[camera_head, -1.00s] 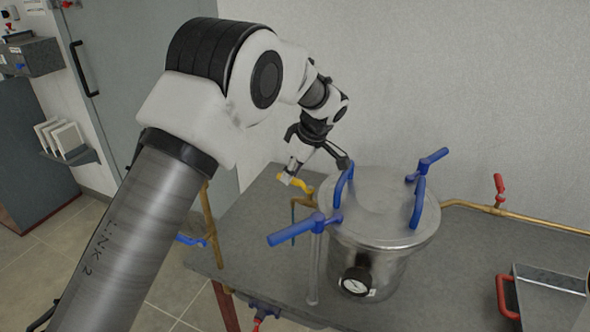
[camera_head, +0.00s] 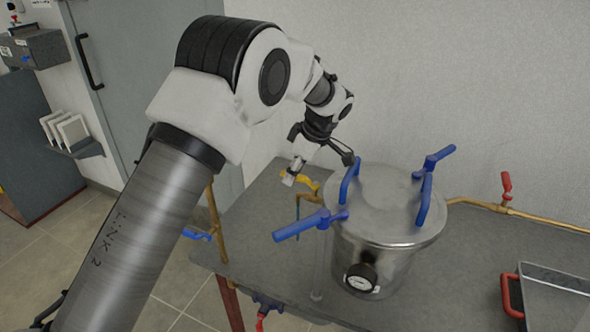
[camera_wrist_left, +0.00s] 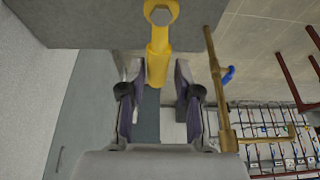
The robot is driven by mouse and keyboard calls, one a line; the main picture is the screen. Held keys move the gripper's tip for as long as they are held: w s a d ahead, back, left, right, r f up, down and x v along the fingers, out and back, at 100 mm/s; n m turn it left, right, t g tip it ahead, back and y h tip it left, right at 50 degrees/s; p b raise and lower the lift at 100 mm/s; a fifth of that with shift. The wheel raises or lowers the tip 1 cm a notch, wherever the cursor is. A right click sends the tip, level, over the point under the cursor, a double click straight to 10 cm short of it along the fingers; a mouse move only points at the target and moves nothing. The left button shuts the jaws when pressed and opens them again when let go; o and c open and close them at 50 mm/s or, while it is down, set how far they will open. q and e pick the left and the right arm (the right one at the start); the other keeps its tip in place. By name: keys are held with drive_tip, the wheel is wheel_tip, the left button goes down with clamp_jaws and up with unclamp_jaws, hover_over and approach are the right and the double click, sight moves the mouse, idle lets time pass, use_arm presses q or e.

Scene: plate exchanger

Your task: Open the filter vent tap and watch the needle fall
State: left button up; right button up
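A steel filter vessel (camera_head: 385,240) with a lid and blue clamp handles (camera_head: 308,224) stands on the grey bench. A round gauge (camera_head: 361,278) is on its front; its needle is too small to read. A yellow tap handle (camera_head: 302,181) is on brass pipework behind and left of the vessel. My left gripper (camera_head: 318,168) is above that handle, its fingers spread. In the left wrist view, the yellow handle (camera_wrist_left: 158,55) extends toward the gap between the open fingers of my left gripper (camera_wrist_left: 160,85), apparently clear of both pads. My right gripper is not in view.
A brass pipe (camera_head: 480,205) with a red tap (camera_head: 506,187) runs along the wall at right. A red-handled metal tray (camera_head: 555,285) sits at the bench's right. A blue-handled tap (camera_head: 198,235) is beyond the bench's left edge. The bench right of the vessel has bare room.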

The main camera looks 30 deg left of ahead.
use_arm(q)
drive_tip(key=v, duration=1.2)
